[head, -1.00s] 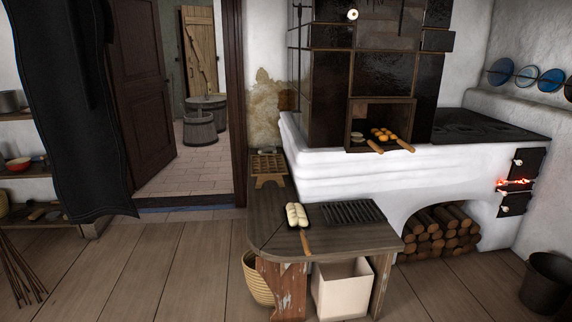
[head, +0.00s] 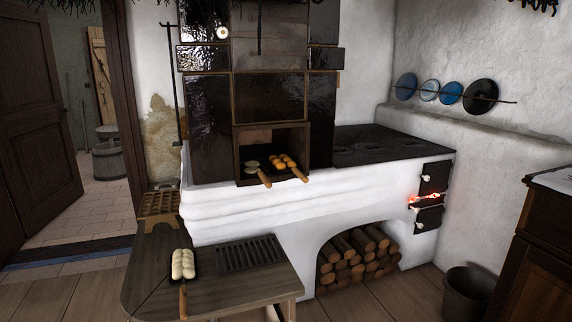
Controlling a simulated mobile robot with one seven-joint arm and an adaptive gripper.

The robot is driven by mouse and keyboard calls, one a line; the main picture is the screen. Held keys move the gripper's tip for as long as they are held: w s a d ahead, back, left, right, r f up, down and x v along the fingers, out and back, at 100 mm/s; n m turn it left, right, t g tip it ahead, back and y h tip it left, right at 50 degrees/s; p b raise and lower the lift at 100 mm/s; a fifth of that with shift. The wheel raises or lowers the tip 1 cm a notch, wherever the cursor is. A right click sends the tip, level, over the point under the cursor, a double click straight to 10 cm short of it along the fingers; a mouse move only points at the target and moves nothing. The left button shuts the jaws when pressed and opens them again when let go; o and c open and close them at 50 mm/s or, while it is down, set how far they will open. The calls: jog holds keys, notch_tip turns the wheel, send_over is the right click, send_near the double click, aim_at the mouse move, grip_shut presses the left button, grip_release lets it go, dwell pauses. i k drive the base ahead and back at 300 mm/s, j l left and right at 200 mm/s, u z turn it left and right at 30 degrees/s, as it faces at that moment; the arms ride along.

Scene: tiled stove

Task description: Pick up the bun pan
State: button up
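A pan with golden round buns (head: 284,161) sits in the open oven niche (head: 240,150) of the tiled stove. Its wooden handle (head: 300,175) sticks out over the niche's front edge. Left of it in the niche is a second pan with pale flat pieces (head: 252,164) and a wooden handle (head: 265,181). On the wooden bench lies a third pan with pale, dough-like rolls (head: 183,264), its handle (head: 183,300) pointing toward me. My gripper is not in view.
Logs (head: 350,255) fill the arch. The firebox door (head: 428,215) glows. A bucket (head: 466,293) and dark cabinet (head: 540,250) stand right.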

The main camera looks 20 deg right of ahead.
aim_at(282, 163)
jog(key=i+l, duration=0.1)
jog(key=l, duration=0.3)
jog(key=i+l, duration=0.15)
jog(key=l, duration=0.25)
jog(key=i+l, duration=0.1)
jog(key=l, duration=0.3)
jog(key=i+l, duration=0.8)
jog(key=l, duration=0.1)
